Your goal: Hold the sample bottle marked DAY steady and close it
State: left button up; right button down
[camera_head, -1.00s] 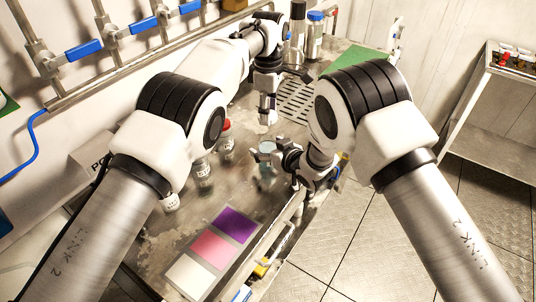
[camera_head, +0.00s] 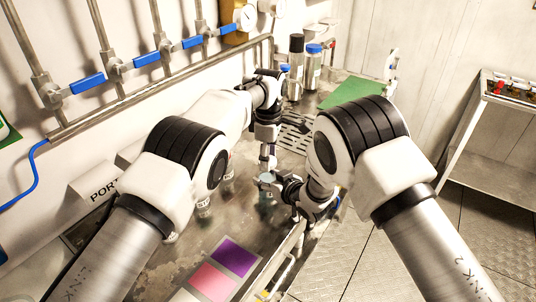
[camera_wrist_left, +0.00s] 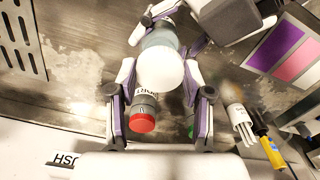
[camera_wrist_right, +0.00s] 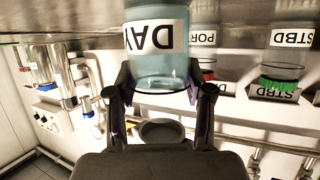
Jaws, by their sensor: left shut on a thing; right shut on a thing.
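The DAY bottle (camera_wrist_right: 158,50) is clear, with bluish contents and a white label, upside down in the right wrist view. My right gripper (camera_wrist_right: 158,80) is shut around it from the side; it also shows in the head view (camera_head: 280,186). My left gripper (camera_wrist_left: 160,75) is shut on a round white piece, apparently the cap (camera_wrist_left: 163,70), above the DAY bottle (camera_wrist_left: 160,38). In the head view the left gripper (camera_head: 268,140) points down, close over the bottle (camera_head: 268,179). I cannot tell whether the cap touches the bottle's mouth.
The red-capped PORT bottle (camera_wrist_left: 143,112) and green-capped STBD bottle (camera_wrist_right: 280,75) stand nearby. Tall bottles with black (camera_head: 296,65) and blue (camera_head: 312,70) tops stand at the back. A green mat (camera_head: 350,88) and colour card (camera_head: 233,256) lie on the bench. Valve pipes line the wall.

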pick_arm(q)
jog(key=shift+f, duration=0.9)
jog(key=shift+f, duration=0.6)
